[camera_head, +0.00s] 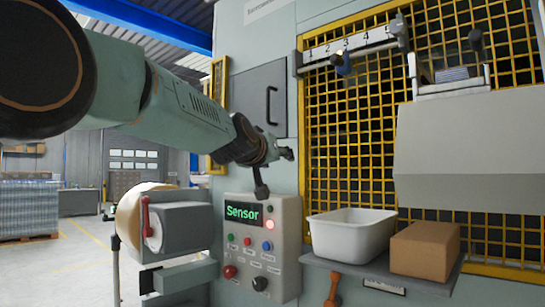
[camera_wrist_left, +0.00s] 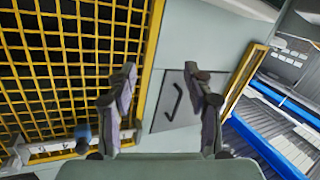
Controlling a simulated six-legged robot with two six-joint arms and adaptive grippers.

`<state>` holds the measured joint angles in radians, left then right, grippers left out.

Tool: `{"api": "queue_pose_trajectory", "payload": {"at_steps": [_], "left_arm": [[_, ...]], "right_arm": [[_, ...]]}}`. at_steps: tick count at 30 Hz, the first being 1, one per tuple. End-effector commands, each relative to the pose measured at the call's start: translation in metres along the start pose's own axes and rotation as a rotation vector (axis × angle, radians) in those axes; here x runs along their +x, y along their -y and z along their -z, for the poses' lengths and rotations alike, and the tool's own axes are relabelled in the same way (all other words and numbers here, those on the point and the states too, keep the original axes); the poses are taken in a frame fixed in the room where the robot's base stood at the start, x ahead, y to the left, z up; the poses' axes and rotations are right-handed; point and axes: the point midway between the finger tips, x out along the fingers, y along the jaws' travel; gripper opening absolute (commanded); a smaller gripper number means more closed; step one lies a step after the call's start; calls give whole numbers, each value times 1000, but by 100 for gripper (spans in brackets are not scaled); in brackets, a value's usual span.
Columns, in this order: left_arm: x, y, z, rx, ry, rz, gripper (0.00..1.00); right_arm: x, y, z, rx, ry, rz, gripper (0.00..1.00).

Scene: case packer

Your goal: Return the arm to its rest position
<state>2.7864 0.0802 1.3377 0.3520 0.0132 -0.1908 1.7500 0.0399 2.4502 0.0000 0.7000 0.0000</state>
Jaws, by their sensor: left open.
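My left arm comes in from the upper left in the head view and reaches toward the grey machine front. Its gripper (camera_head: 276,172) hangs in front of the machine, above the control box (camera_head: 262,240) with the green "Sensor" display. In the left wrist view the two fingers of the gripper (camera_wrist_left: 165,105) are spread apart with nothing between them. Behind them is the grey door (camera_wrist_left: 175,100) with a dark handle. The door (camera_head: 266,98) also shows in the head view, behind the gripper. My right gripper is not in view.
A white bin (camera_head: 345,240) and a brown carton (camera_head: 425,248) stand on a grey shelf at the lower right. A yellow mesh guard (camera_head: 350,130) rises behind them. A reel unit with a red handle (camera_head: 146,215) is left of the control box. Open floor lies further left.

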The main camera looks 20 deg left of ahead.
Motion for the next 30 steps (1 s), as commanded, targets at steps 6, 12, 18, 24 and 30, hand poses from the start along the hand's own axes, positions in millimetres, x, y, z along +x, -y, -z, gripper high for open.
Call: {"api": "queue_pose_trajectory", "payload": {"at_steps": [6, 12, 18, 24, 30], "left_arm": [[1, 0, 0, -2, 0, 0, 52], [0, 0, 0, -5, -1, 0, 52], [2, 10, -14, -9, -45, 32, 52], [10, 35, -119, 28, 42, 77, 52], [7, 61, -248, 69, 188, 107, 52]], "right_arm": [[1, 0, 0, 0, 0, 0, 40], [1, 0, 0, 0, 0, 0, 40], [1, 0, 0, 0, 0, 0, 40], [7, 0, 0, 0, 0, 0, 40], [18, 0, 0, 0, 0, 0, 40]]}}
